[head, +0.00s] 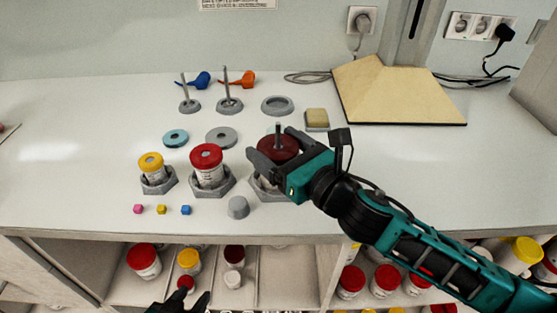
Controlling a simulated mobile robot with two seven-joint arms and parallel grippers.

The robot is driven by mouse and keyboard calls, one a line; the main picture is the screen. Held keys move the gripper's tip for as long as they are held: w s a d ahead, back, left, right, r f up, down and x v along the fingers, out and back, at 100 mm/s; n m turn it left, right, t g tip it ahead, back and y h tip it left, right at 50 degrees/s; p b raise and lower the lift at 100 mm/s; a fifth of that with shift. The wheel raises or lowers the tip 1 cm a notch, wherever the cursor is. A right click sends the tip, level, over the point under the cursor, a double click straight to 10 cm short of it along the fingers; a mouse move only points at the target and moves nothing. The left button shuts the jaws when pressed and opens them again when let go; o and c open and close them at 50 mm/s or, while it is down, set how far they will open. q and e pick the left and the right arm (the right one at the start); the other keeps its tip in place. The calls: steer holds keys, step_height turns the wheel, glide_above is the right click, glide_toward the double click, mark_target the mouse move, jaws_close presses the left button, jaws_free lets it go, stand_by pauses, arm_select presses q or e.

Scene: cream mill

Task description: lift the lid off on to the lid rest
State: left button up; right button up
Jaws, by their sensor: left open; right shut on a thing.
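A dark red lid (278,146) sits between the fingers of my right gripper (275,153), which is shut on it. A short upright grey peg (278,130) shows at the lid's middle. Below is a grey hexagonal holder (268,190), partly hidden by the gripper. I cannot tell whether the lid is clear of what is under it. A grey ring (277,105), which may be the lid rest, lies empty behind the lid. My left gripper (187,304) is open and empty at the bottom edge, low in front of the shelf.
A red-lidded jar (206,160) and a yellow-lidded jar (151,165) stand in holders to the left. Behind are flat discs (221,138), posts on bases (229,103) and a tan block (317,118).

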mark_target(278, 123)
steer(key=shift+r+p, duration=0.65)
steer(key=shift+r, duration=0.15)
steer(key=shift+r, duration=0.1)
steer(key=shift+r+p, duration=1.5)
steer(key=shift+p, duration=0.2)
steer(key=shift+r, duration=1.25)
steer(key=s, duration=0.7)
